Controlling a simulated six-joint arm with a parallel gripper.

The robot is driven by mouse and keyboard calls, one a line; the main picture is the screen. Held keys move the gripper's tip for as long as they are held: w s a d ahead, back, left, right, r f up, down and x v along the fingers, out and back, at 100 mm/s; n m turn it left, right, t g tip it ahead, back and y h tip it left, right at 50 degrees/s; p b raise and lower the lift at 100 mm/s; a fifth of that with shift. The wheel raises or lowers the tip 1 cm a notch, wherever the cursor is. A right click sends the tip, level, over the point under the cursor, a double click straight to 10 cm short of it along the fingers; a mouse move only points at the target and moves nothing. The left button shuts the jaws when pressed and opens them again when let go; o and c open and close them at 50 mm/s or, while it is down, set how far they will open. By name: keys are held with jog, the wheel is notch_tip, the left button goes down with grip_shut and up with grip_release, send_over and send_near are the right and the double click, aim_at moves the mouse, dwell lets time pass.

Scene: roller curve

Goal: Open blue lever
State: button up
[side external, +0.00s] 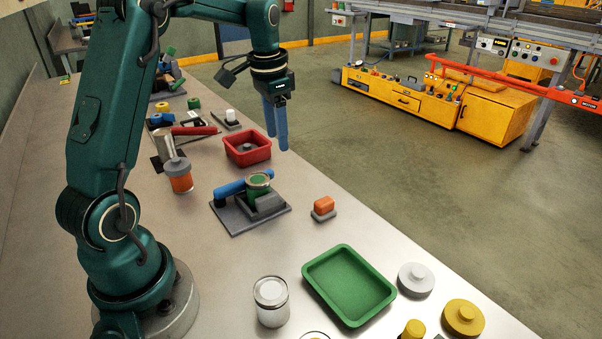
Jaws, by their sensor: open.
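The blue lever (229,189) lies low and nearly level on a dark grey base plate (237,221) in the middle of the bench. The gripper does not touch the lever.
A red bin (247,149) stands behind the plate. An orange jar with a grey lid (179,176) is to the left. A green tray (349,284) and a white can (271,302) are in front. Bare bench surrounds the plate.

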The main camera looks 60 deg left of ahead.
jog(key=shift+n+g+h, duration=0.3)
jog(key=shift+n+g, duration=0.3)
jog(key=shift+n, duration=0.1)
jog(key=a+f, duration=0.1)
jog(key=f, duration=0.1)
jog(key=s+a+f, duration=0.1)
jog(key=a+f, duration=0.2)
jog(key=shift+s+f, duration=0.2)
jog(key=shift+f, duration=2.5)
jog(key=shift+d, duration=0.1)
grip_shut()
jog(key=shift+r, duration=0.1)
